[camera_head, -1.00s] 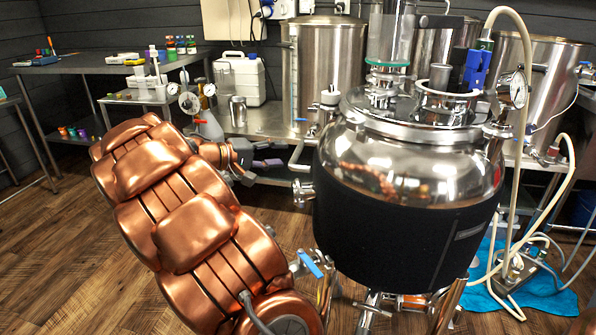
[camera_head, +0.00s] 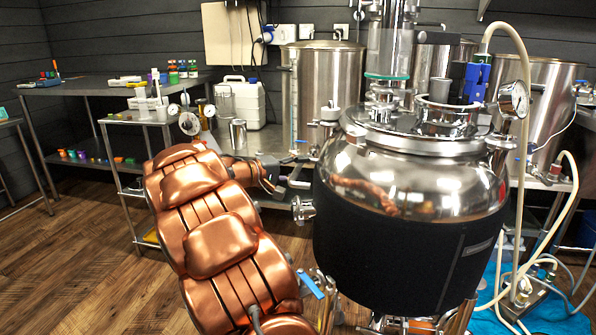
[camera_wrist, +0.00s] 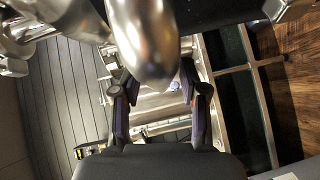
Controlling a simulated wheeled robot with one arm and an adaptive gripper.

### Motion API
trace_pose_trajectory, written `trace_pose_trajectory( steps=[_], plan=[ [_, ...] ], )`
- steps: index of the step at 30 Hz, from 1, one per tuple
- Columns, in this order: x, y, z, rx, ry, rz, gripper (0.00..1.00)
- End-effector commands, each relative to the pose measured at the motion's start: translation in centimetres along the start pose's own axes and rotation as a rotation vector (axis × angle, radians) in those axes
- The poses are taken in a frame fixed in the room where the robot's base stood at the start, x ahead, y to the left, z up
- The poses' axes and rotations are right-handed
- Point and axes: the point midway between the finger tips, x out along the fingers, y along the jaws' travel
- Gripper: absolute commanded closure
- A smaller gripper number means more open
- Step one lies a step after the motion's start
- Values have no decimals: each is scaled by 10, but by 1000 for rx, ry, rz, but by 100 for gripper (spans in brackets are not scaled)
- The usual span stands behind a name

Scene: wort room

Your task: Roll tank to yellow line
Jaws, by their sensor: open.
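The tank (camera_head: 410,195) is a shiny steel vessel with a black jacket and a fitted lid, upright at right of centre in the head view. My gripper (camera_head: 290,172) is open at the tank's left side, partly hidden by my copper-coloured arm. In the wrist view my gripper (camera_wrist: 160,105) has its two dark fingers apart. A rounded shiny metal part (camera_wrist: 146,40) shows ahead of and between them; I cannot tell whether it touches them. No yellow line can be made out clearly on the floor; the tank's lower legs are mostly cut off.
Steel kettles (camera_head: 330,85) stand on a bench behind the tank. A white canister (camera_head: 245,103) stands there too. Hoses (camera_head: 527,130) run down the tank's right side to a pump on a blue mat (camera_head: 545,318). Wood floor (camera_head: 80,270) is clear at left.

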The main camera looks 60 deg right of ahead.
Motion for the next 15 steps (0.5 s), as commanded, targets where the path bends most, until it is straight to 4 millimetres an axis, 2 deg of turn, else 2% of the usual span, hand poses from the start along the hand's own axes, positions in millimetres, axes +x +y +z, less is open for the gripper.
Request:
trace_pose_trajectory(
  steps=[8,15],
  plan=[
    [1,0,0,0,1,0,58],
    [1,0,0,0,1,0,83]
  ],
)
